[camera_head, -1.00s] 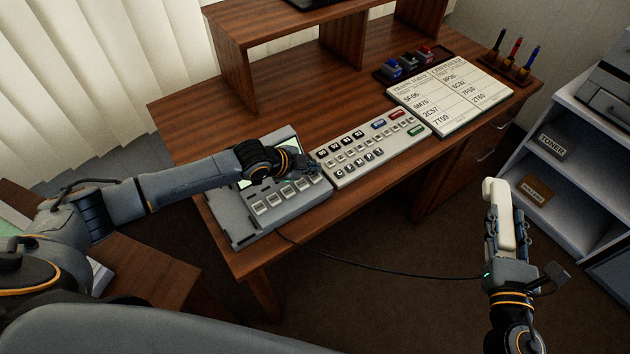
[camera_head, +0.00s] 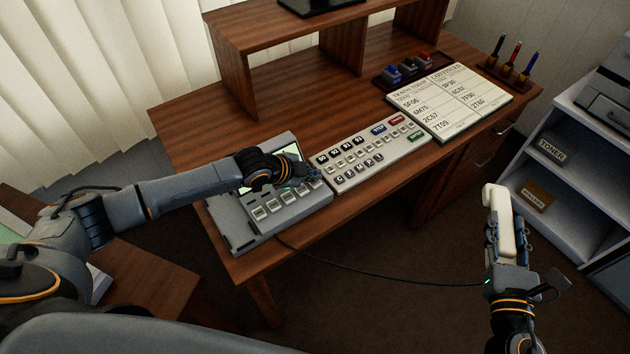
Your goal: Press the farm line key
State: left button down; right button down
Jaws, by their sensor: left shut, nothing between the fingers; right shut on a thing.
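A grey desk telephone unit (camera_head: 237,228) with a row of large light keys (camera_head: 272,206) and a small greenish screen sits at the desk's front left. The labels on its keys are too small to read, so I cannot tell which is the farm line key. My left gripper (camera_head: 308,172) is shut and empty over the right end of the key row, by the unit's upper right edge. I cannot tell if it touches a key. My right gripper (camera_head: 507,240) is shut on a white handset (camera_head: 496,222), held upright in the air right of the desk. A dark cord runs from it to the unit.
A white keypad panel (camera_head: 347,177) with dark, blue, red and green keys lies just right of the telephone unit. Behind are a printed board (camera_head: 451,101), a tray of stamps (camera_head: 383,80) and a pen stand (camera_head: 509,69). A shelf (camera_head: 568,190) stands at right.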

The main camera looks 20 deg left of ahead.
aim_at(313, 184)
pick_arm(q)
jog(key=shift+f, duration=0.1)
dwell(0.4)
jog(key=shift+f, duration=0.3)
pick_arm(e)
jog(key=shift+f, duration=0.1)
pick_arm(q)
jog(key=shift+f+b, duration=0.3)
jog(key=shift+f, duration=0.1)
pick_arm(e)
jog(key=shift+f, duration=0.15)
dwell(0.3)
pick_arm(q)
jog(key=shift+r, duration=0.1)
jog(key=shift+r+p, duration=0.7)
jog(key=shift+p, duration=0.15)
pick_arm(e)
jog(key=shift+r, duration=0.85)
